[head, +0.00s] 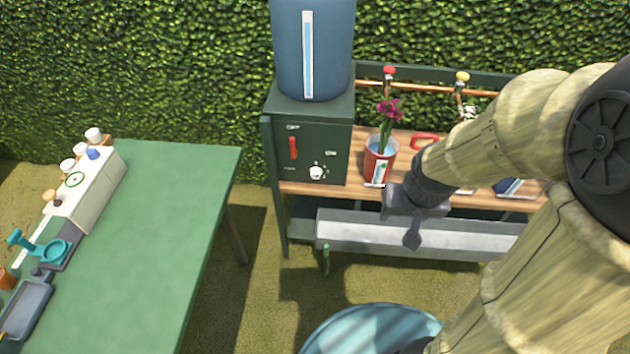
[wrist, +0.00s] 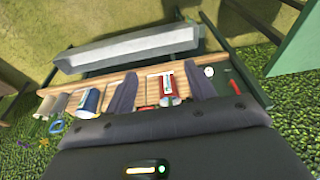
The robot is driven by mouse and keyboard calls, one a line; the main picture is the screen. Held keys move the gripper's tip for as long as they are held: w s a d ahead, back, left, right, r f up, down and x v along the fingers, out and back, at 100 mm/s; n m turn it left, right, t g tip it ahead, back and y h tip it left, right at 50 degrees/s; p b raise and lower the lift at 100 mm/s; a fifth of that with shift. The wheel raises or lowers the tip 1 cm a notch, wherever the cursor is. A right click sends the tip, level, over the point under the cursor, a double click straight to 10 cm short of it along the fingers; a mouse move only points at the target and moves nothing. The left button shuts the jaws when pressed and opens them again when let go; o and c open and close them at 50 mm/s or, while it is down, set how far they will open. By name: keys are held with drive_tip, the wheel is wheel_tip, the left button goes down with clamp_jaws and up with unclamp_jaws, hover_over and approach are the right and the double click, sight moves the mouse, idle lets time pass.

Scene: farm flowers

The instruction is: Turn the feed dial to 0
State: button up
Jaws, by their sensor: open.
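The feed dial (head: 316,172) is a small white knob low on the front of a dark green box (head: 330,125), with small white marks around it. Its exact setting is too small to read. The dial also shows in the wrist view (wrist: 209,71), just right of the right finger. My gripper (head: 412,238) is in front of the bench, to the right of and lower in the picture than the dial, apart from it. In the wrist view the gripper (wrist: 162,69) has its two fingers spread, with nothing held between them.
A red lever (head: 293,147) sits above the dial, under an "OFF" label. A blue tank (head: 313,50) stands on the box. A red pot (head: 379,160) with pink flowers is right of the dial. A grey trough (head: 335,230) runs below. A green table (head: 170,220) stands left.

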sight(315, 177)
drive_tip(key=w+a+f+m+t+b, duration=0.1)
drive_tip(key=w+a+f+t+b, duration=0.3)
drive_tip(key=w+f, duration=0.55)
drive_tip(key=w+a+f+m+t+b, duration=0.1)
drive_tip(key=w+a+f+t+b, duration=0.1)
drive_tip(key=w+a+f+b, duration=0.55)
drive_tip(key=w+a+f+n+t+b, duration=0.1)
drive_tip(key=a+f+t, duration=0.3)
drive_tip(key=f, duration=0.5)
drive_tip(key=a+f+t+b, duration=0.4)
drive_tip(key=a+f+t, duration=0.1)
drive_tip(key=f, duration=0.4)
drive_tip(key=shift+w+a+f+n+h, duration=0.15)
drive_tip(key=shift+w+f+n+h, duration=0.2)
drive_tip(key=shift+n+h, duration=0.05)
drive_tip(key=shift+w, duration=0.1)
drive_tip(key=w, duration=1.7)
drive_tip(key=shift+w+d+b, duration=0.15)
drive_tip(key=shift+d+b, duration=0.2)
drive_tip(key=shift+b, duration=0.05)
drive_tip(key=shift+c, duration=0.2)
drive_tip(key=c, duration=0.9)
